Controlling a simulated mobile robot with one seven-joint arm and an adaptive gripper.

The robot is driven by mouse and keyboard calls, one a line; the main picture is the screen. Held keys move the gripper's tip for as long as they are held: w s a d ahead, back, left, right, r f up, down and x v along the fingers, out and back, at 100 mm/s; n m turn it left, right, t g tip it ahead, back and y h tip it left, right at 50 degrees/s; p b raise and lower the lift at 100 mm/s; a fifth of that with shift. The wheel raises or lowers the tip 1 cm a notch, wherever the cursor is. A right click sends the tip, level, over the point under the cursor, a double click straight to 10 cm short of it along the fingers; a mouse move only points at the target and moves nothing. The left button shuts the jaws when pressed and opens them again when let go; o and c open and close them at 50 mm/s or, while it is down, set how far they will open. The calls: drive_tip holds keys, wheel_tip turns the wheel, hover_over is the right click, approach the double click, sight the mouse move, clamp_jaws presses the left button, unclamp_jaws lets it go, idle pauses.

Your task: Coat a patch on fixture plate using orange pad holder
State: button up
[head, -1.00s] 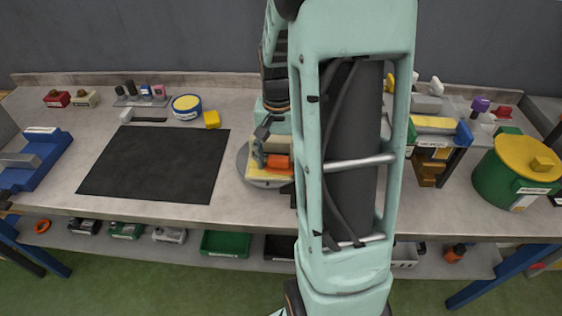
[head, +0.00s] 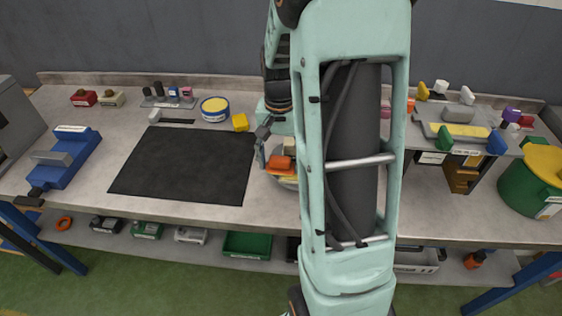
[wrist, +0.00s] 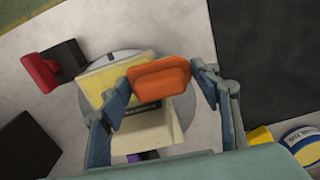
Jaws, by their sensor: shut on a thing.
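My gripper (wrist: 163,84) is shut on the orange pad holder (wrist: 158,78), a rounded orange block between its two fingers in the wrist view. The orange holder also shows in the head view (head: 280,163), left of my arm. Under it is a pale yellow and cream fixture (wrist: 97,81), which I take for the fixture plate, on a round grey turntable (wrist: 92,107). I cannot tell whether the pad touches the plate. My arm and gripper hide much of the turntable in the head view.
A black mat (head: 185,165) lies left of the turntable. A blue-and-yellow tin (head: 214,108) and a yellow block (head: 240,122) stand behind it. In the wrist view, a red-and-black object (wrist: 45,72) lies beside the turntable. A green bin with a yellow lid (head: 530,185) stands far right.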

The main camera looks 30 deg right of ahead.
drive_tip(key=r, duration=0.2)
drive_tip(key=r+p, duration=0.1)
drive_tip(key=shift+s+d, duration=0.1)
drive_tip(key=shift+d, duration=0.15)
drive_tip(key=shift+r+p, duration=1.75)
drive_tip(key=shift+r, duration=0.5)
drive_tip(key=shift+f, duration=0.1)
